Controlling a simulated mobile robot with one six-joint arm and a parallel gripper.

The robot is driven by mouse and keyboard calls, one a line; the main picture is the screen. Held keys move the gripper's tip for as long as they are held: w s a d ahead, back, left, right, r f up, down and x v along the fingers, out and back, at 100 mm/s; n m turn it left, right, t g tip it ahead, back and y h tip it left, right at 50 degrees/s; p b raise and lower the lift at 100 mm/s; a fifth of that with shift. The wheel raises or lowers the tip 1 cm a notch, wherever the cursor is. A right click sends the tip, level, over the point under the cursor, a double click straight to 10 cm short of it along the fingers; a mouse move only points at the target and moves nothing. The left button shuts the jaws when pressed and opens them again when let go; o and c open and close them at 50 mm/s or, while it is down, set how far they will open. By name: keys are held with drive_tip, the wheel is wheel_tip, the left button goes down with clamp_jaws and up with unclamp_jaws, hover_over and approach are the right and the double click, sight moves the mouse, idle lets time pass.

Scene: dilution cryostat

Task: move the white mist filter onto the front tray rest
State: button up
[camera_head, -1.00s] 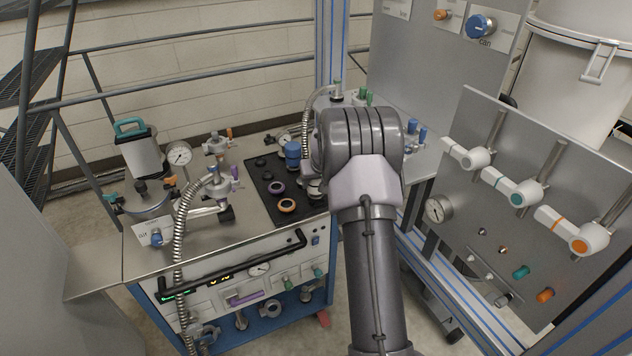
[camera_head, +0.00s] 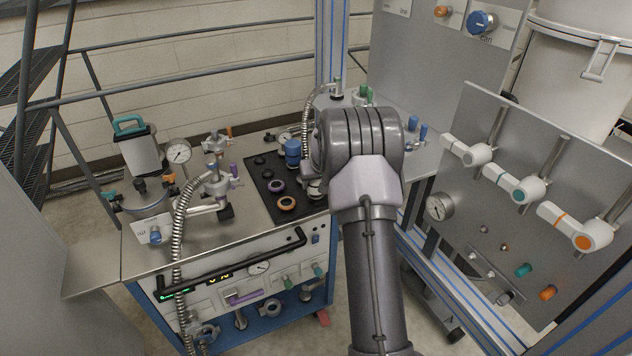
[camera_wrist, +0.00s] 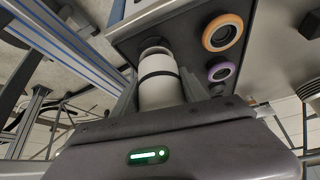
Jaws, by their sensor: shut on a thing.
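The white mist filter (camera_wrist: 158,82) is a white cylinder with a black band. My gripper (camera_wrist: 160,92) is shut on it, with one finger on each side, in the wrist view. Its far end is at a dark round spot on the black tray (camera_wrist: 190,28); I cannot tell whether they touch. In the head view the black tray (camera_head: 262,186) lies on the steel cart top, and the filter and my gripper are mostly hidden by my arm. Beside the filter on the tray are an orange ring (camera_wrist: 205,32) and a purple ring (camera_wrist: 211,70).
A blue-capped part (camera_head: 292,152) stands at the tray's right side, close to my arm. A ribbed hose (camera_head: 181,225) and valve fittings (camera_head: 219,183) stand to the left. A panel with white handles (camera_head: 520,190) is on the right. Steel surface is bare in front of the tray.

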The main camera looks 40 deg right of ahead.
drive_tip(key=shift+f, duration=0.25)
drive_tip(key=o, duration=1.7)
drive_tip(key=shift+c, duration=0.2)
drive_tip(key=w+r+p+v, duration=0.1)
drive_tip(key=p+v, duration=0.4)
drive_tip(key=v, duration=0.6)
drive_tip(key=w+d+p+v, duration=0.1)
drive_tip(key=p+v, duration=0.4)
drive_tip(key=v, duration=0.7)
drive_tip(key=shift+w+r, duration=0.3)
drive_tip(key=shift+r, duration=0.35)
drive_tip(key=shift+d, duration=0.15)
